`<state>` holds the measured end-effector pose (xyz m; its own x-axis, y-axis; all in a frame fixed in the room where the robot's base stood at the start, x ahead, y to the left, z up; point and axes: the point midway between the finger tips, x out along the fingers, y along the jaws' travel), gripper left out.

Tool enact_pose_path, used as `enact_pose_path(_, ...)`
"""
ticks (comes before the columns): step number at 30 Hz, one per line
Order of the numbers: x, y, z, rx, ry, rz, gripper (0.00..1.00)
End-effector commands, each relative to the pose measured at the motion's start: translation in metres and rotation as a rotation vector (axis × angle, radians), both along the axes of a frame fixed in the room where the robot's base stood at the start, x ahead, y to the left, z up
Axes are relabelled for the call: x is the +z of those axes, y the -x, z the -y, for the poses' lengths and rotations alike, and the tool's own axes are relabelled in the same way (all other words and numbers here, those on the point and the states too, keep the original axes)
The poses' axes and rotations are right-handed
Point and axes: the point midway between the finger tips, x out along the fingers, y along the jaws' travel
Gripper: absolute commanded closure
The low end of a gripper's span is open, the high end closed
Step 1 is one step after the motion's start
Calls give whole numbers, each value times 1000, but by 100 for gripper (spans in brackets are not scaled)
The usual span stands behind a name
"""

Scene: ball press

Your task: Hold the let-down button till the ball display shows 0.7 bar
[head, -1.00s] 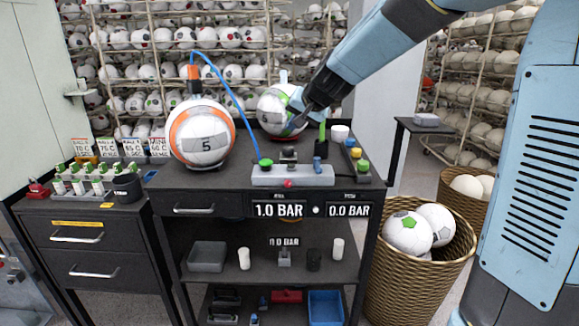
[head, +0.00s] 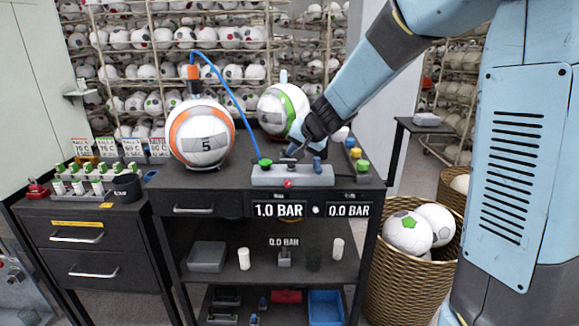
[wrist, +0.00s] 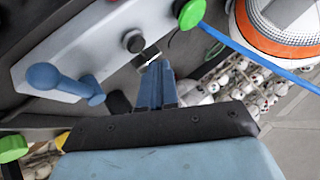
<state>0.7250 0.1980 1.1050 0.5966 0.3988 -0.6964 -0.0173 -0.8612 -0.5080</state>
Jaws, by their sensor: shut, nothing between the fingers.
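The grey control block (head: 262,177) stands on the bench top. It carries a green knob (head: 265,162) at left, a blue lever (head: 317,164) at right and a red button or lamp (head: 288,183) in front. A dark round knob (wrist: 133,41) shows between the green knob and lever in the wrist view. I cannot tell which is the let-down button. My gripper (head: 293,153) is shut and empty over the block's middle; in the wrist view its tips (wrist: 157,66) are close beside the dark knob, contact unclear. The display (head: 278,210) reads 1.0 BAR. The orange-and-white ball (head: 203,135) stands at left.
A second display (head: 348,210) reads 0.0 BAR. A blue hose (head: 232,95) arches from the ball's top to the green knob. A green-and-white ball (head: 277,108) stands behind the block. A green knob (head: 362,167) is at the bench's right end. A wicker basket (head: 400,285) stands right.

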Motion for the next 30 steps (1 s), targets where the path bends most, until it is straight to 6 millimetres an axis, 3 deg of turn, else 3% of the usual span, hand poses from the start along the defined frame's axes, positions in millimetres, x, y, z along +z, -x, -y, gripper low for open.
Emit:
enact_pose_path(8, -11, 0, 0, -1, 1, 0, 100)
enact_pose_path(30, -11, 0, -1, 1, 1, 0, 100)
